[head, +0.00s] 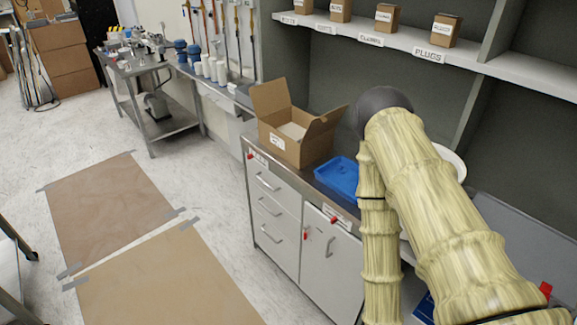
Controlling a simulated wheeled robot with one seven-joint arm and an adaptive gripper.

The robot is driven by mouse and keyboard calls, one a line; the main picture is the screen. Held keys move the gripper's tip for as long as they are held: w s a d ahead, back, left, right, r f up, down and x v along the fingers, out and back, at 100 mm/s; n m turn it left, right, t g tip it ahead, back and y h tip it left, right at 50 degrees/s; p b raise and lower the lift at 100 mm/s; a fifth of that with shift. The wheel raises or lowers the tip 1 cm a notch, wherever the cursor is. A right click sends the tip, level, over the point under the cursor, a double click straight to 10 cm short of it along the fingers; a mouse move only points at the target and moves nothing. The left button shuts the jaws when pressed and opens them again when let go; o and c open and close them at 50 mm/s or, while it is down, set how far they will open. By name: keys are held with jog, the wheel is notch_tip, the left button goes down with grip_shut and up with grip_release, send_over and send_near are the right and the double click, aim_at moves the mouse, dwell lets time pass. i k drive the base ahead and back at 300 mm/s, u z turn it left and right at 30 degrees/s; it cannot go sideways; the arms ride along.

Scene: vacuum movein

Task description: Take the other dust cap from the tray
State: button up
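A blue tray (337,178) lies on the metal counter at the middle of the head view, to the left of my arm. My arm, in a pale ribbed cover, hides the tray's right part. I cannot make out a dust cap in the visible part of the tray. My gripper is not in view.
An open cardboard box (290,140) stands on the counter just left of the tray. A white round thing (452,162) is partly hidden behind my arm. A shelf (415,40) with small labelled boxes runs above the counter. Brown sheets (125,205) are taped to the floor.

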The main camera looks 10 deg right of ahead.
aim_at(341, 168)
jog(key=u, duration=1.7)
jog(key=i, duration=1.95)
jog(key=z, duration=3)
